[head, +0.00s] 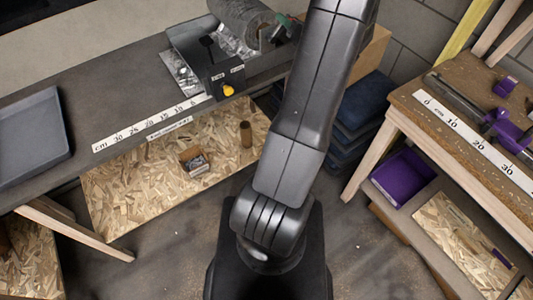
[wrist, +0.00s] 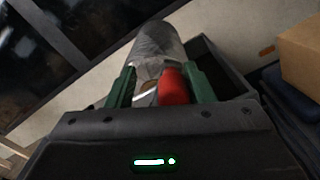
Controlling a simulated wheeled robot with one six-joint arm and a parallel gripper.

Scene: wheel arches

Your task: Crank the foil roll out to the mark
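The foil roll (head: 240,22) is a grey cylinder lying in a dark dispenser (head: 262,68) at the top of the head view. Shiny foil (head: 185,82) lies at the dispenser's left. In the wrist view the roll (wrist: 157,47) stretches away from my gripper (wrist: 160,88). A red crank handle (wrist: 173,86) lies between the two green fingers, close to the right one. A gap shows between it and the left finger, so my gripper looks open around it. In the head view my arm hides most of my gripper and the crank.
A centimetre scale (head: 150,125) runs along the bench's front edge. A yellow knob (head: 228,90) is on the dispenser's front. A grey tray (head: 32,138) lies at the bench's left. A second bench (head: 470,125) with purple tools stands right. A cardboard box (wrist: 301,58) is right of my gripper.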

